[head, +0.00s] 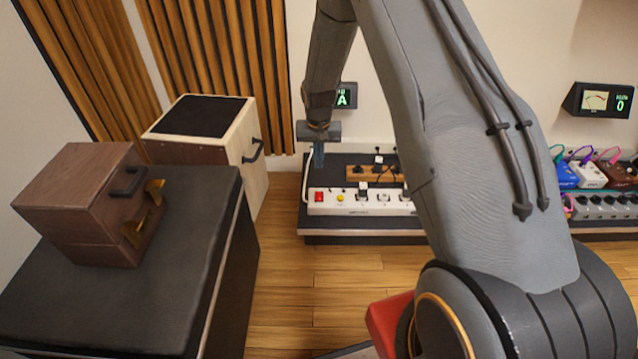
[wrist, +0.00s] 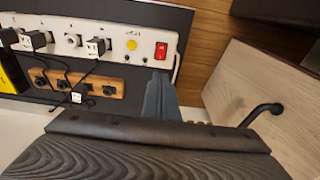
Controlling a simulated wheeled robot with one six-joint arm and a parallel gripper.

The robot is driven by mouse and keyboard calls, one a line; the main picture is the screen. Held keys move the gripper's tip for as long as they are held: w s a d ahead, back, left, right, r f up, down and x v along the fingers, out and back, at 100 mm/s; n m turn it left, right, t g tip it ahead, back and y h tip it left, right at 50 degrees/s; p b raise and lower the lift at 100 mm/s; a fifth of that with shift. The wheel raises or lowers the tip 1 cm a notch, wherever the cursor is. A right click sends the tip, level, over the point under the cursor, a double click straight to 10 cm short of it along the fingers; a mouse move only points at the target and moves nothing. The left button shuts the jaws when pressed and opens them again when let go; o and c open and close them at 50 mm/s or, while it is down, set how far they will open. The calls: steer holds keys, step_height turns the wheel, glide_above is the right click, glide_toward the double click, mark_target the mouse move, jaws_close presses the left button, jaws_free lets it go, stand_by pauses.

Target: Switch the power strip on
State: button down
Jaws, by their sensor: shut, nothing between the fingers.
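The white power strip (head: 350,209) lies on a dark board beyond my arm. Its red rocker switch (head: 318,196) is at the left end, beside a yellow button (head: 340,198). In the wrist view the strip (wrist: 110,36) runs along the top, with the red switch (wrist: 161,50) at its right end. Black plugs sit in some of its sockets. My gripper (head: 318,163) is shut and empty, pointing down just behind the switch end. In the wrist view the closed fingers (wrist: 158,82) end close to the switch, with no clear contact. I cannot tell the rocker's position.
A wooden socket block (head: 372,173) with plugs and cables sits behind the strip. A small display (head: 345,95) showing "A" is on the wall. A wooden box with a black top (head: 200,116) stands left. Effects pedals (head: 590,174) are at right. Wooden floor (head: 285,285) is open in front.

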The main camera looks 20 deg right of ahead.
mark_target(319, 195)
steer(key=f+b, duration=0.1)
steer(key=f, duration=0.3)
steer(key=w+f+b, duration=0.1)
steer(key=f+b, duration=0.1)
steer(key=f, duration=0.3)
steer(key=f+b, duration=0.2)
steer(key=f, duration=0.3)
steer(key=shift+w+d, duration=0.3)
steer(key=shift+w+f, duration=0.1)
steer(key=shift+f, duration=0.05)
steer(key=shift+s+a+r+p, duration=0.15)
steer(key=shift+s+p, duration=0.25)
steer(key=shift+s+a+r+p, duration=0.1)
steer(key=shift+s+p, duration=0.25)
steer(key=shift+s, duration=0.05)
step_height(319, 195, up, 14)
steer(key=w+p, duration=0.1)
steer(key=p, duration=0.4)
steer(key=shift+w+d, duration=0.25)
steer(key=shift+w, duration=0.1)
